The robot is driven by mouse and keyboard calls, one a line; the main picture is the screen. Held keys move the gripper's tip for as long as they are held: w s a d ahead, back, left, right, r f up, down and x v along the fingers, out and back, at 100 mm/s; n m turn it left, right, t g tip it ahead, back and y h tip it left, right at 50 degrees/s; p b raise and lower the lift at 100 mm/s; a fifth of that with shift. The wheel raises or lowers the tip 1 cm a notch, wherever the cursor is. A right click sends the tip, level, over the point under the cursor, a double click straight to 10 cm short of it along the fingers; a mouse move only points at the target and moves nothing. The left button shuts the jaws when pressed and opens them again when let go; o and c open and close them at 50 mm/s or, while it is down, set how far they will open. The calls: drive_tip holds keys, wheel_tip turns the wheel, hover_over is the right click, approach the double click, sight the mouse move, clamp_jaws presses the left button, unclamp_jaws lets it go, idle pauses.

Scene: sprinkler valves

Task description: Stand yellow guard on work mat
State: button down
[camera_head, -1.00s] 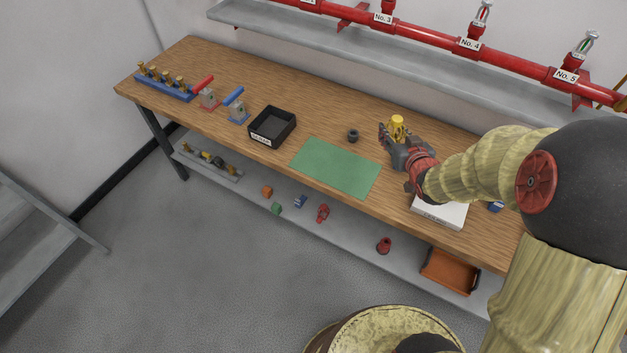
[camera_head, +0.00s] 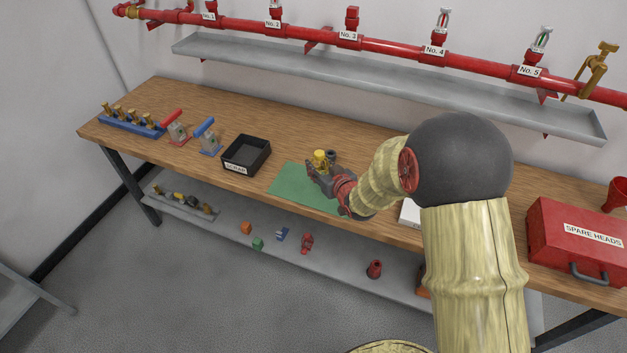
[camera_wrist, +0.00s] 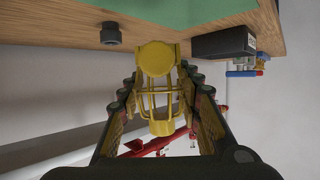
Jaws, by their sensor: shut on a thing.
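The yellow guard (camera_head: 320,157) is a small cage with a round cap. My gripper (camera_head: 322,168) is shut on it, and in the head view it appears over the far right part of the green work mat (camera_head: 290,183). In the wrist view the guard (camera_wrist: 156,90) sits between the two fingers, its round cap toward the bench and its bars clear to see. A strip of the mat (camera_wrist: 150,12) shows at the top of that view. I cannot tell whether the guard touches the mat. My arm hides the mat's right side.
A dark round fitting (camera_head: 331,155) stands just behind the guard. A black tray (camera_head: 246,155) is left of the mat. Blue and red handled tools and a blue rack (camera_head: 130,123) stand farther left. A red case (camera_head: 577,243) is at the right end.

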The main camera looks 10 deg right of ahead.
drive_tip(key=w+f, duration=0.1)
drive_tip(key=f, duration=0.1)
drive_tip(key=w+f+b, duration=0.1)
drive_tip(key=w+f, duration=0.1)
drive_tip(key=shift+a, duration=0.4)
drive_tip(key=shift+w+f+b, duration=0.15)
drive_tip(key=shift+f+b, duration=0.4)
drive_tip(key=shift+f, duration=0.3)
drive_tip(key=shift+w+f+b, duration=0.1)
drive_tip(key=shift+f+b, duration=0.4)
drive_tip(key=shift+f, duration=0.35)
drive_tip(key=shift+f, duration=0.2)
drive_tip(key=c, duration=1.3)
unclamp_jaws()
drive_tip(key=shift+o, duration=0.2)
